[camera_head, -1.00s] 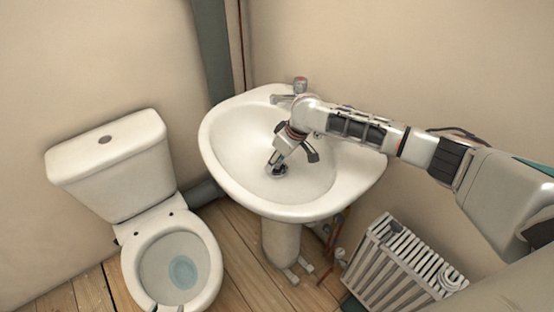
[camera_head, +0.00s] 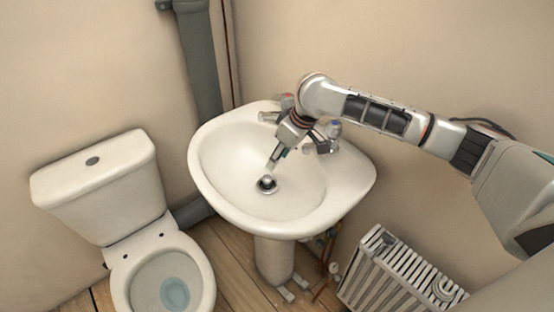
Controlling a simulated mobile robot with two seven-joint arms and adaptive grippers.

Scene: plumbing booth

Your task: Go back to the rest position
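My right arm comes in from the right. Its gripper (camera_head: 278,155) points down over the basin of the white sink (camera_head: 215,170), above and slightly behind the drain. A round metal drain piece (camera_head: 267,184) sits at the drain and is apart from the gripper. The fingers are small and seen nearly edge-on, so I cannot tell whether they are open or shut. My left gripper is not in view.
A toilet (camera_head: 110,190) stands at left. A radiator (camera_head: 395,270) stands at lower right. A grey pipe (camera_head: 198,65) runs up the corner.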

